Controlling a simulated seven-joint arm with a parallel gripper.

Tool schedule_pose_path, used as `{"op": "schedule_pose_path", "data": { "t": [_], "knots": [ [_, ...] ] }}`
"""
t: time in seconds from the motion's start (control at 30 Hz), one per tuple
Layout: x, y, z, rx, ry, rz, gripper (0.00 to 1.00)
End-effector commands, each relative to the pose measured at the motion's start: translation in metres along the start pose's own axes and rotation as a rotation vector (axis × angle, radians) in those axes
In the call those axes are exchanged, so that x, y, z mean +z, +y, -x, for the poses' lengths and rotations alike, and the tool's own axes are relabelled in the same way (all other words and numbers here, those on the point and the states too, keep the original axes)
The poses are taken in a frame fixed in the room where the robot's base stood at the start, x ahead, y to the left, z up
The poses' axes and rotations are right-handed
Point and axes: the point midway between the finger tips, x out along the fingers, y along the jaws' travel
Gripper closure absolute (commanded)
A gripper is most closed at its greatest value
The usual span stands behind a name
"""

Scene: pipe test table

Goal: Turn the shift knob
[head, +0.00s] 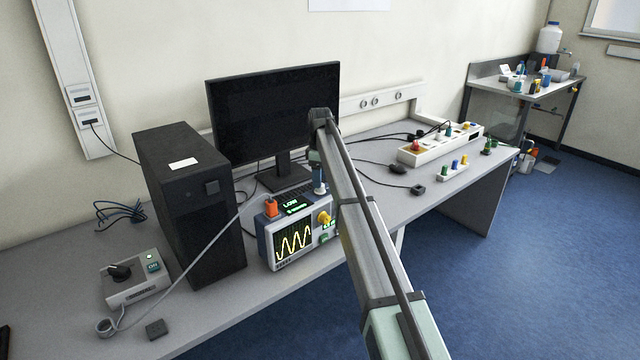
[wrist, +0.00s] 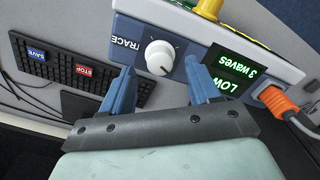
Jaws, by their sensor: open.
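An oscilloscope-like box (head: 268,246) stands on the desk, its front screen showing a yellow wave. In the wrist view, its top panel has a white round knob (wrist: 160,57) beside the word TRACE and a green display (wrist: 235,75) reading LOW and 3 waves. A yellow knob (head: 324,218) is on the front; it also shows in the wrist view (wrist: 209,8). I read no shift label on either knob. My gripper (wrist: 161,72) is open and empty, its blue fingertips either side of the white knob, apart from it. In the head view my gripper (head: 319,186) is partly hidden.
An orange plug (head: 271,206) with a cable sits on the box top. A keyboard (wrist: 75,72) with SAVE and STOP keys lies behind the box. A black computer tower (head: 190,205) stands left, a monitor (head: 273,115) behind. A switch box (head: 135,278) is at far left.

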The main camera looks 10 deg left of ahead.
Motion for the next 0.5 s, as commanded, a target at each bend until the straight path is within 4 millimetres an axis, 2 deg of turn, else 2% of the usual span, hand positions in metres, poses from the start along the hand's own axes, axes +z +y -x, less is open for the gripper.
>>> {"op": "schedule_pose_path", "data": {
  "t": [0.03,0.2,0.5],
  "knots": [
    [0.000,-0.001,-0.008,-0.001,-0.001,0.000,0.39],
    [0.000,0.000,-0.022,-0.001,0.000,0.000,0.39],
    [0.000,0.000,-0.029,0.000,0.000,0.000,0.39]
  ]
}}
